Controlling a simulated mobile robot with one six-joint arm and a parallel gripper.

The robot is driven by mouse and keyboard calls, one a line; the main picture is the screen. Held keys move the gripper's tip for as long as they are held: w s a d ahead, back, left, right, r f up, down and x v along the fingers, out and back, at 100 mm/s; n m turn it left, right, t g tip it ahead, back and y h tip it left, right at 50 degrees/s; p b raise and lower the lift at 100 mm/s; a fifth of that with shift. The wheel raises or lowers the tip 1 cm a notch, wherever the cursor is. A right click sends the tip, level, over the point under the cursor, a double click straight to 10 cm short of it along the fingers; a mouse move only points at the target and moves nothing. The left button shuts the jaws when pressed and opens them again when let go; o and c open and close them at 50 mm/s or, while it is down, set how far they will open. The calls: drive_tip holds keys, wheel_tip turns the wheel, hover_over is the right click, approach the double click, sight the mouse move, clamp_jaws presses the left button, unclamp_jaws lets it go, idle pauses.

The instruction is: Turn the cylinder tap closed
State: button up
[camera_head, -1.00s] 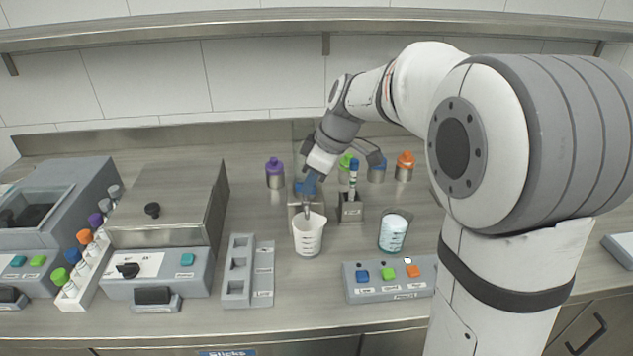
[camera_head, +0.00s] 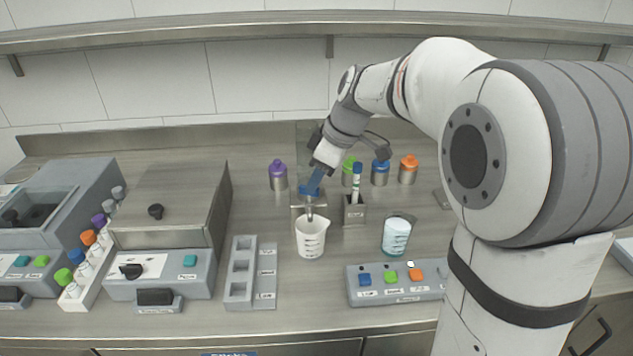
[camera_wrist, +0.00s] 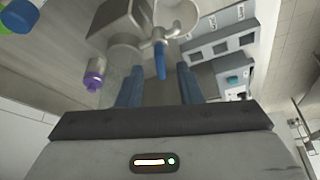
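The tap has a blue lever (camera_wrist: 160,62) and a grey body and spout. In the wrist view the lever points toward my gripper (camera_wrist: 159,85), whose two blue fingers stand apart on either side of it. The gripper is open, and no contact with the lever shows. In the head view my gripper (camera_head: 314,180) is tilted down over the tap from behind and right. The tap's spout (camera_head: 310,210) shows above a white measuring beaker (camera_head: 311,241). The fingers and lever are both blue there and hard to separate.
A holder (camera_head: 353,212) with a blue-capped tube stands close right of the tap. A glass beaker (camera_head: 397,237) and a button panel (camera_head: 395,291) are in front right. Several capped bottles, including a purple one (camera_head: 278,176), stand behind. A slotted grey rack (camera_head: 240,290) is front left.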

drive_tip(key=v, duration=0.5)
drive_tip(key=shift+d+r, duration=0.15)
drive_tip(key=shift+r, duration=0.1)
